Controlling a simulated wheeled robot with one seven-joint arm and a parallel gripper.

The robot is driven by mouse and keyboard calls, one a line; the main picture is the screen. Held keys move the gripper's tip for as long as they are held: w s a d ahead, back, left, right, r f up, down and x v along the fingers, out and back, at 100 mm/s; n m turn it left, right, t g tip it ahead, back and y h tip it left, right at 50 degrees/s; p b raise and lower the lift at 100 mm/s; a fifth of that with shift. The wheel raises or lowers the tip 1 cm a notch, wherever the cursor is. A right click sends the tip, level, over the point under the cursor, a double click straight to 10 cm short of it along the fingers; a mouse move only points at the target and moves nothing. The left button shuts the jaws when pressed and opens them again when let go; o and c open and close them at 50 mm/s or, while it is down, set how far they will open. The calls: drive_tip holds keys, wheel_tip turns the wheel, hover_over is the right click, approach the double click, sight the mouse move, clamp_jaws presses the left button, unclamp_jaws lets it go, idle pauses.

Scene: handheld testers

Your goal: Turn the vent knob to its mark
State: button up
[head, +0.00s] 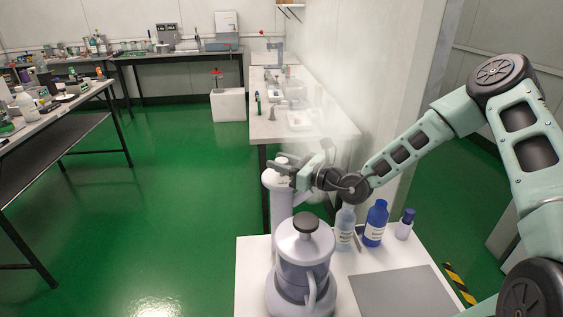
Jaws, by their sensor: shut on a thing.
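My gripper (283,170) reaches in from the right, at the top of a pale lavender column (279,207) on the white bench. It is shut on a small pale part at the column's head, which I take to be the vent knob (282,160). The fingers hide most of this part. Its mark and its turn angle cannot be made out. In front of the column stands a pale lavender vessel (301,250) with a dark round cap (306,222) and a side handle; my gripper is above and behind it.
A pale bottle (345,228), a blue bottle (376,223) and a small dark-capped bottle (405,225) stand right of the vessel. A grey mat (400,294) lies bare at the front right. A partition wall (375,80) rises behind my arm.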

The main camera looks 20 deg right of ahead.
drive_tip(key=n+g+y+p, duration=0.1)
drive_tip(key=n+g+y, duration=0.3)
drive_tip(key=g, duration=0.1)
drive_tip(key=shift+w+d+p, duration=0.1)
drive_tip(key=shift+p, duration=0.2)
drive_tip(key=n+g+y, duration=0.1)
drive_tip(key=n+g, duration=0.1)
drive_tip(key=g, duration=0.1)
drive_tip(key=n+g+y, duration=0.1)
drive_tip(key=n+g, duration=0.1)
drive_tip(key=g, duration=0.2)
drive_tip(key=shift+n, duration=0.4)
drive_tip(key=n+g+b, duration=0.1)
drive_tip(key=n+g, duration=0.1)
drive_tip(key=g, duration=0.1)
drive_tip(key=n+g+b, duration=0.2)
drive_tip(key=g, duration=0.1)
drive_tip(key=shift+f+g, duration=0.2)
drive_tip(key=shift+g, duration=0.2)
drive_tip(key=shift+r+n+g+h+b, duration=0.2)
drive_tip(key=shift+n+g+h+b, duration=1.15)
drive_tip(key=shift+n+g, duration=0.8)
drive_tip(key=shift+g, duration=0.35)
drive_tip(key=shift+r, duration=0.1)
drive_tip(key=o, duration=0.9)
drive_tip(key=shift+o, duration=0.2)
